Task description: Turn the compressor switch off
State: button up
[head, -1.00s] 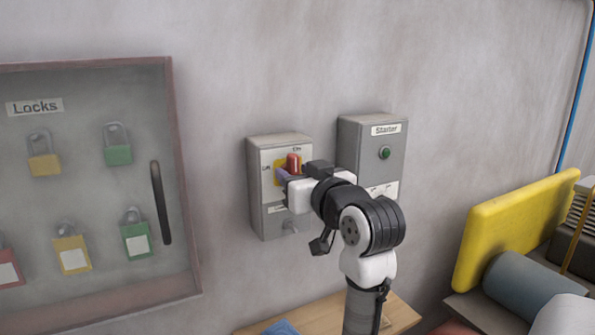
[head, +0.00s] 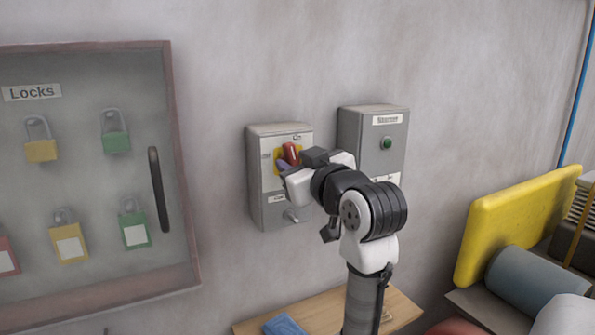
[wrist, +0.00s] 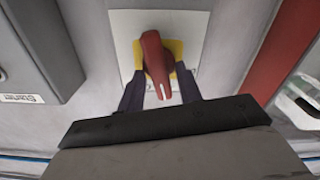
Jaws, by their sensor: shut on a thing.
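The compressor switch is a grey wall box (head: 268,203) with a red rotary handle (head: 291,153) on a yellow plate. Its labels include one reading "On" above the handle and a blurred one to the left. The handle leans slightly to the left at its top. In the wrist view the red handle (wrist: 154,58), with a white mark at its tip, lies between the dark fingers. My gripper (wrist: 160,92) is shut on the handle. In the head view my gripper (head: 286,168) reaches it from the right, hiding part of the plate.
A grey starter box (head: 360,140) with a green button is just right of the switch. A glazed locks cabinet (head: 185,240) holding several padlocks is on the left. A wooden shelf (head: 405,312) with a blue cloth is below. A yellow panel (head: 510,220) stands at right.

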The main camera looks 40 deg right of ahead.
jog(key=n+b, duration=0.1)
jog(key=n, duration=0.1)
jog(key=n+b, duration=0.1)
jog(key=n, duration=0.1)
jog(key=shift+a+f+b, duration=0.1)
jog(key=shift+f+b, duration=0.1)
jog(key=shift+b, duration=0.15)
jog(key=n+b, duration=0.2)
jog(key=n, duration=0.1)
jog(key=shift+a+n, duration=0.15)
jog(key=shift+n, duration=0.15)
jog(key=shift+f+n+b, duration=0.15)
jog(key=shift+n+b, duration=0.95)
jog(key=shift+n, duration=0.8)
jog(key=shift+f+n+b, duration=0.1)
jog(key=shift+n+b, duration=0.95)
jog(key=shift+n, duration=0.85)
jog(key=o, duration=0.6)
jog(key=shift+a, duration=0.1)
